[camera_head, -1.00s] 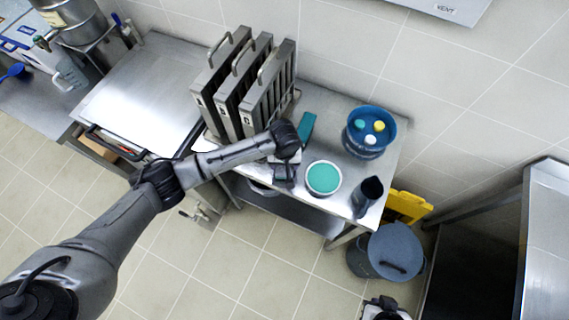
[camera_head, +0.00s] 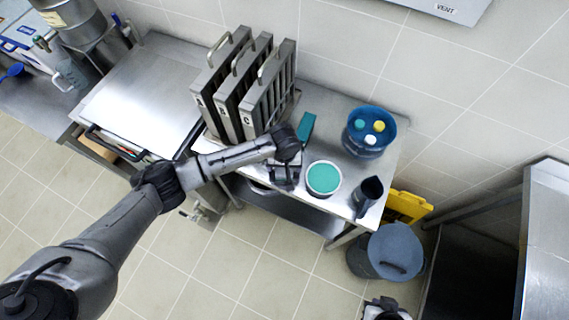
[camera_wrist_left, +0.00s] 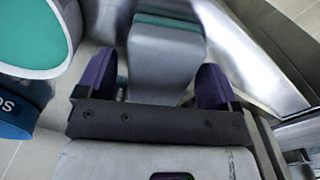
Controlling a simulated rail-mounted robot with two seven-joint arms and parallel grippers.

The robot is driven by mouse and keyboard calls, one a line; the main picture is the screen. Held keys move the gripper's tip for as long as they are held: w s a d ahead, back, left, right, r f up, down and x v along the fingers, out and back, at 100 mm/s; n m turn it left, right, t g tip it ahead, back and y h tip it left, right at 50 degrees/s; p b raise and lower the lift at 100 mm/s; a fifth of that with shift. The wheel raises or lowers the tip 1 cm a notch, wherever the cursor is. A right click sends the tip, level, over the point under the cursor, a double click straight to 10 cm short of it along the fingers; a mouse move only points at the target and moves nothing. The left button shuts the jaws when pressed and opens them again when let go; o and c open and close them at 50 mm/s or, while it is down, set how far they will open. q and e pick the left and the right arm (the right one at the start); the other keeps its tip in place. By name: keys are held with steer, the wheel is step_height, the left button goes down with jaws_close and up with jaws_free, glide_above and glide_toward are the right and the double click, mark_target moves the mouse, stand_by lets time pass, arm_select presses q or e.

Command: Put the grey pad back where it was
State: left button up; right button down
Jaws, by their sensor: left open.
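A grey pad-like block (camera_wrist_left: 165,62) lies between the spread fingers of my left gripper (camera_wrist_left: 160,88) in the left wrist view. I cannot tell whether the fingers touch it. My left gripper is open and low over the metal table; in the head view it shows partly under my wrist (camera_head: 286,174). A teal pad (camera_head: 306,126) lies on the table just beyond it, and a teal strip shows past the grey block in the wrist view (camera_wrist_left: 165,20). My right gripper (camera_head: 383,310) is at the bottom edge, cut off, its jaws unclear.
A white tub with teal contents (camera_head: 323,178) stands close right of my left gripper. Several upright metal filters (camera_head: 245,95) stand behind left. A grey bin (camera_head: 393,253) is on the floor.

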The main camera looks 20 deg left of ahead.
arm_select(q)
step_height(320, 180, up, 12)
steer(key=p, duration=0.1)
steer(key=shift+r, duration=0.15)
stand_by(0.4)
steer(key=s+d+f+m+t+h, duration=0.1)
steer(key=s+d+f+m, duration=0.15)
steer(key=s, duration=0.45)
steer(key=s+d+f+m+t+h, duration=0.1)
steer(key=s+d+f+m+h, duration=0.15)
steer(key=s, duration=0.35)
steer(key=s+a+m+t+y, duration=0.1)
steer(key=s+a+y, duration=0.2)
steer(key=s+a, duration=0.9)
steer(key=s, duration=0.3)
steer(key=shift+s+r+t, duration=0.15)
steer(key=shift+s+t, duration=0.15)
steer(key=shift+s, duration=0.1)
steer(key=shift+p, duration=0.3)
